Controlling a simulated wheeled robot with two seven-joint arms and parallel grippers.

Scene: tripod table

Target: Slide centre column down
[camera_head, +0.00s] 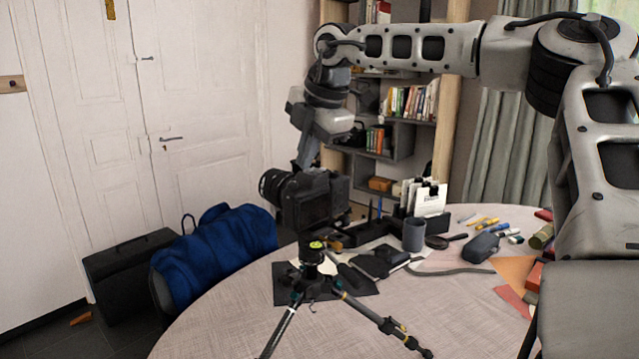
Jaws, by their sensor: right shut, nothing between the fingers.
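A small tripod (313,268) stands on the round table (215,325) with its legs spread. A black camera (313,203) is above the tripod's top, its lens pointing left. The short centre column between them is dark and hard to make out. My right gripper (304,164) comes down from above, just behind or over the camera's top. Its fingers are together with nothing held. Whether they touch the camera cannot be told, as the tips are partly hidden. My left gripper is not in view.
Behind the tripod are a grey cup (414,235), a dark pouch (482,248), pens and papers on the table. The table's front left is clear.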

